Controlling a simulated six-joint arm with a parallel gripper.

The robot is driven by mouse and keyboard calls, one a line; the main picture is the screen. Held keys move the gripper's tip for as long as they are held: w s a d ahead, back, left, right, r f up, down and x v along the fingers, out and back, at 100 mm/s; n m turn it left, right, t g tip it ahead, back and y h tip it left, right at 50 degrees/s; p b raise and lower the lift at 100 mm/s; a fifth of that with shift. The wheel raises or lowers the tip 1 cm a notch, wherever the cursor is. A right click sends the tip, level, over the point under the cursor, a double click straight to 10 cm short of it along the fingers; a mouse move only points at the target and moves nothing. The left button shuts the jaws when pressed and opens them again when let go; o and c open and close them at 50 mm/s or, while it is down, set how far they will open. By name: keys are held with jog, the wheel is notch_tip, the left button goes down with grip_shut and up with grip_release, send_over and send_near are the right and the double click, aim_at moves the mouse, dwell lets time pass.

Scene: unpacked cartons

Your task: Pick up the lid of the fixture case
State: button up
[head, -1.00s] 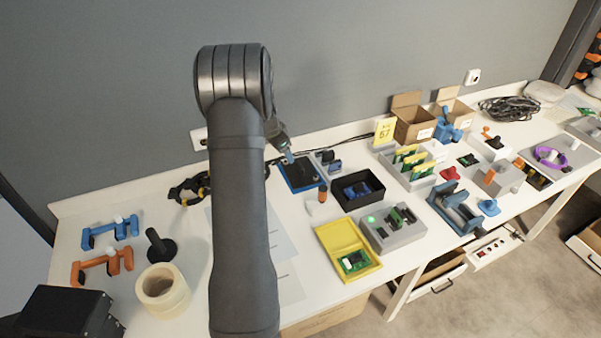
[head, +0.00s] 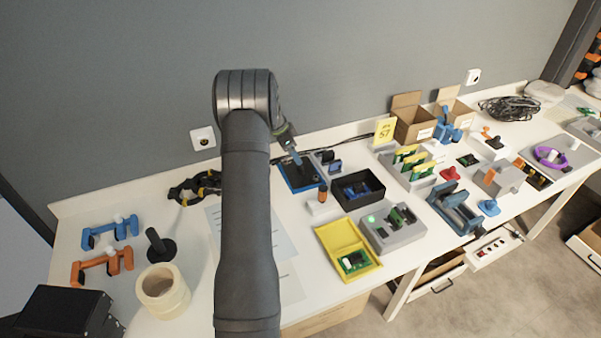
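My gripper (head: 297,161) points down over a dark flat panel with blue edges (head: 294,183), at the back of the table. The gripper is small in view and partly behind my arm, so I cannot tell whether its fingers are open or touch the panel. Just right of the panel is an open black box (head: 376,199) with a blue part inside. I cannot tell for sure which piece is the fixture case lid; the dark panel is the flat piece under my gripper.
An orange-topped tool in a white holder (head: 318,207) stands close to the panel. A yellow tray (head: 335,238) with a green board and a grey fixture (head: 408,238) lie in front. Black-and-yellow clamps (head: 190,190) lie left of my arm. Paper sheets lie beside my arm.

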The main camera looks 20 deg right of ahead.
jog(key=shift+s+a+x, duration=0.1)
jog(key=shift+x, duration=1)
jog(key=shift+s+a+x, duration=0.1)
jog(key=shift+x, duration=1.05)
jog(key=shift+s+a+x, duration=0.1)
jog(key=shift+s+x, duration=0.05)
jog(key=shift+x, duration=0.95)
jog(key=shift+f, duration=0.1)
jog(key=c, duration=1.1)
jog(key=shift+r, duration=0.65)
notch_tip(320, 180, up, 3)
jog(key=shift+r, duration=0.15)
jog(key=s+d+r, duration=0.2)
jog(key=s, duration=0.1)
jog(key=s+d+r, duration=0.2)
jog(key=s, duration=0.1)
jog(key=s+d+r, duration=0.2)
jog(key=s, duration=0.2)
jog(key=shift+r, duration=0.25)
jog(key=shift+d, duration=0.1)
